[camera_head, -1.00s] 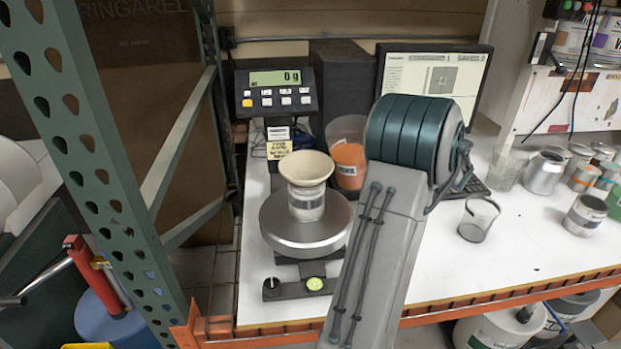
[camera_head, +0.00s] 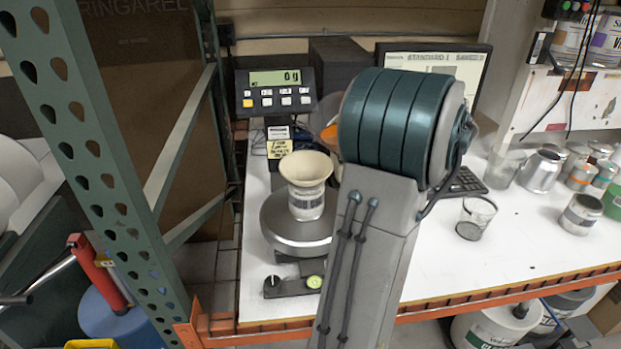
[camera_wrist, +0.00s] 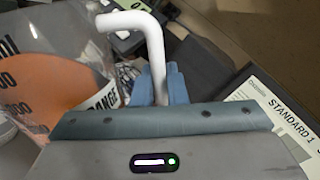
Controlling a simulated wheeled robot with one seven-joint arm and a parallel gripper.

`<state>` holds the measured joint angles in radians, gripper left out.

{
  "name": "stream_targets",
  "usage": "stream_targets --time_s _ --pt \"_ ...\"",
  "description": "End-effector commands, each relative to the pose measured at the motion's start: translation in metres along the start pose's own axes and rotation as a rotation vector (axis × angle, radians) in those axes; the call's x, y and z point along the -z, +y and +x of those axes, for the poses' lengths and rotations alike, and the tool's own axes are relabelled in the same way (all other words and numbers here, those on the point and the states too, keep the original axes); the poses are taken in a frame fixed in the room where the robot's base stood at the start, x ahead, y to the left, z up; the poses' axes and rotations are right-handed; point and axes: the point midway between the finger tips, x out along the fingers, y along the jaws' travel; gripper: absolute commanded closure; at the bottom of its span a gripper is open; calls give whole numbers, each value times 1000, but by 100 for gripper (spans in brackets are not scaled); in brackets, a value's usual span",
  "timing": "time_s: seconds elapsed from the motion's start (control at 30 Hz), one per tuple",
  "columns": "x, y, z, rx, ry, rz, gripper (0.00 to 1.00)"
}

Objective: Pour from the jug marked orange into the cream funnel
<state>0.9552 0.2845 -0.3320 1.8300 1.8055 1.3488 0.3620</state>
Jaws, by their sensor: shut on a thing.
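The jug marked orange (camera_wrist: 55,75) is a clear jug with orange contents, a partly visible label and a white handle, in the wrist view. My gripper (camera_wrist: 161,84) has its blue fingers shut on that handle. In the head view my arm hides my gripper and most of the jug; a sliver of orange (camera_head: 330,134) shows left of the arm. I cannot tell whether the jug is lifted. The cream funnel (camera_head: 306,167) sits upright on a small labelled can (camera_head: 306,205) on the round scale pan (camera_head: 290,238), left of the jug.
The scale display (camera_head: 275,92) reads 0 g behind the funnel. A monitor (camera_head: 440,62) stands behind my arm. An empty clear cup (camera_head: 476,217) and several cans (camera_head: 581,214) are on the right. A green rack post (camera_head: 95,160) rises at the left.

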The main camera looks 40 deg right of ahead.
Motion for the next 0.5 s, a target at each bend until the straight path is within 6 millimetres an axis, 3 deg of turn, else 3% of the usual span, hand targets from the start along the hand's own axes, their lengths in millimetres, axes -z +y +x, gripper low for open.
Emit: stream_targets --time_s 0.5 --pt "-6 -2 0 3 -2 -26 100"
